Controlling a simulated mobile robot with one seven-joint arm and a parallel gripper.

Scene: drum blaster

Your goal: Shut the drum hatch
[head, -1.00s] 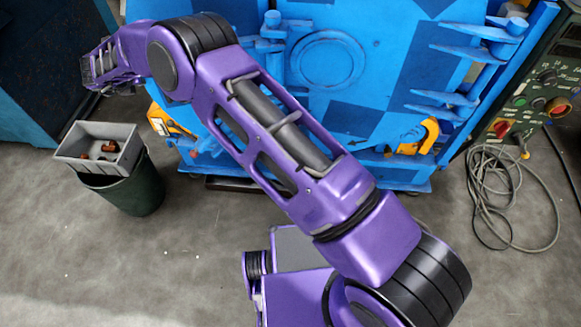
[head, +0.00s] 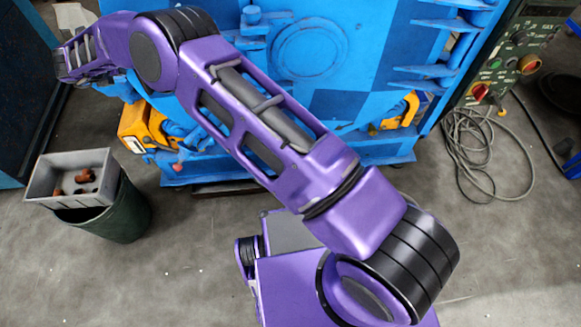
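The blue drum blaster (head: 345,105) stands at the top of the head view. Its blue front has a round raised plate (head: 310,50), which I take to be on the drum hatch, and bracket-like arms at the right. The top of the machine is cut off and my purple arm covers part of its front, so I cannot tell how far the hatch stands open. My gripper (head: 62,66) is at the far left end of my arm, left of the machine and apart from the round plate. Its fingers are too small and edge-on to tell whether they are open.
A grey tray (head: 36,188) with several brownish parts sits on a dark green bin (head: 125,215) at the left. A dark blue cabinet (head: 25,100) stands behind it. A control panel (head: 510,55) and coiled cable (head: 490,150) are at the right. Front floor is clear.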

